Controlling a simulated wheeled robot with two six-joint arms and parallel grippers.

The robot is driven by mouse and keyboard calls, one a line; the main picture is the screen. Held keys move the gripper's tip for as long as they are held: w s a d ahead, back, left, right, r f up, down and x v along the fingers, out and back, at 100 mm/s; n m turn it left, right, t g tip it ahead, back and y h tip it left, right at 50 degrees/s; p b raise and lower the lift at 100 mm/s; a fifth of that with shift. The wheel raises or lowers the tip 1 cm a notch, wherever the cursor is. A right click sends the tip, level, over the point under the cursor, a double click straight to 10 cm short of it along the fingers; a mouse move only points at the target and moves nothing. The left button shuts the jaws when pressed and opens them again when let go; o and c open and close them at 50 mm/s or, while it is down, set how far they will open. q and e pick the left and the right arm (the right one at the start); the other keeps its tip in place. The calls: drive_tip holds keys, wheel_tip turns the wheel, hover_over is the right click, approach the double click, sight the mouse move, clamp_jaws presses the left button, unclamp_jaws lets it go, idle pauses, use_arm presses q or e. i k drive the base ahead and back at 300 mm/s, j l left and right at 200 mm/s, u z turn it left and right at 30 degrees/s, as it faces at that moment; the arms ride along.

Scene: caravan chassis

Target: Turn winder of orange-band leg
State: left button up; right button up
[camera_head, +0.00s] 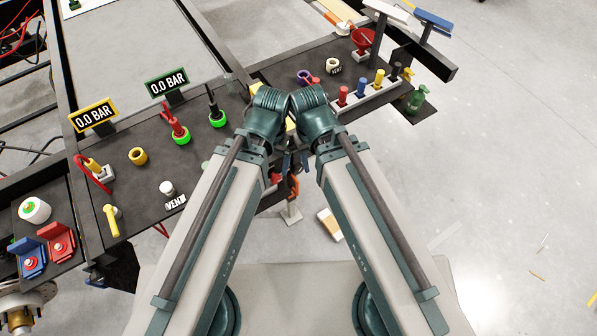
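The leg with the orange band (293,187) shows in the head view in the gap between my two arms, below the front edge of the dark deck. Its pale square foot (291,213) stands on the floor. The winder cannot be made out; my arms cover much of that area. Both my arms reach forward and their wrists bend down close together over the deck edge. Small dark parts of my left gripper (285,162) and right gripper (304,161) show between the forearms, just above the leg. Their fingers are mostly hidden, so their opening is unclear.
The dark deck (140,190) carries two "0.0 BAR" displays (93,115), a red-and-green fitting (178,132), a yellow ring (138,156) and a VENT knob (167,188). A rack of coloured pegs (362,94) stands right. A small pale-and-orange block (329,224) lies on open floor.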

sight(296, 169)
drive_tip(key=i+j, duration=0.2)
drive_tip(key=i, duration=0.2)
drive_tip(key=i+j, duration=0.2)
drive_tip(key=i, duration=0.2)
drive_tip(key=k+l+z, duration=0.4)
drive_tip(key=k, duration=0.3)
drive_tip(key=k+l+z, duration=0.35)
drive_tip(key=k+l, duration=0.3)
